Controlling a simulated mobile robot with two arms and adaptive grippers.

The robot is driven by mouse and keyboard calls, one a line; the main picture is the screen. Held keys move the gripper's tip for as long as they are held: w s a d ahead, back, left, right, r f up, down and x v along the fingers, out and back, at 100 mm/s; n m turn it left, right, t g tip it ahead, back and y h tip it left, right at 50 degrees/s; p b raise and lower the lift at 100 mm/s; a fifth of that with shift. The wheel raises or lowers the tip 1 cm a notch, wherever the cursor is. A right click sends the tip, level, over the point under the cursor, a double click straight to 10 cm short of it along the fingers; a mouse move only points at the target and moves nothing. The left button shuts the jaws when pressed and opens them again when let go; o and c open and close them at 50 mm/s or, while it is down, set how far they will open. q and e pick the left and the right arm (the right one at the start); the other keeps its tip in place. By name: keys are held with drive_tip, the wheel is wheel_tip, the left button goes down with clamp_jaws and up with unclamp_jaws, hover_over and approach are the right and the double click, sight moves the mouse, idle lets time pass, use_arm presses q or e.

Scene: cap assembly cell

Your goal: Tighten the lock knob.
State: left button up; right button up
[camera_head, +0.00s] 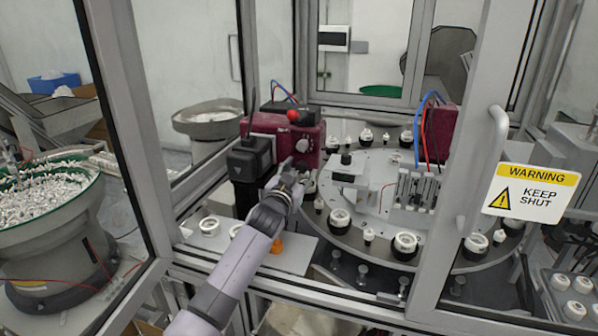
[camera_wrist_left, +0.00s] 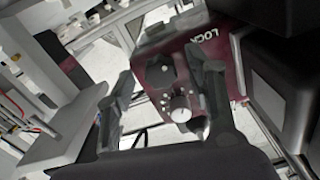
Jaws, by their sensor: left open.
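The dark red box (camera_head: 316,139) stands at the edge of the round table, behind my left gripper. A pale round knob (camera_head: 302,143) is on its front. In the left wrist view the red panel (camera_wrist_left: 236,75) bears the word LOCK, a pale knob (camera_wrist_left: 180,108) ringed by white dots, and a dark round part (camera_wrist_left: 160,72). I cannot tell for sure which one the LOCK label belongs to. My left gripper (camera_head: 292,172) is open and empty, just in front of the box. In the left wrist view its fingers (camera_wrist_left: 165,82) stand apart on either side of both parts.
A black box (camera_head: 250,160) stands close left of my gripper. The round table (camera_head: 345,236) with several cap holders lies to the right. A red ball handle (camera_head: 293,115) tops the red box. Frame posts and a glass door with a warning sign (camera_head: 531,190) surround the opening.

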use_arm(q)
drive_tip(key=shift+c, duration=0.4)
drive_tip(key=c, duration=1.1)
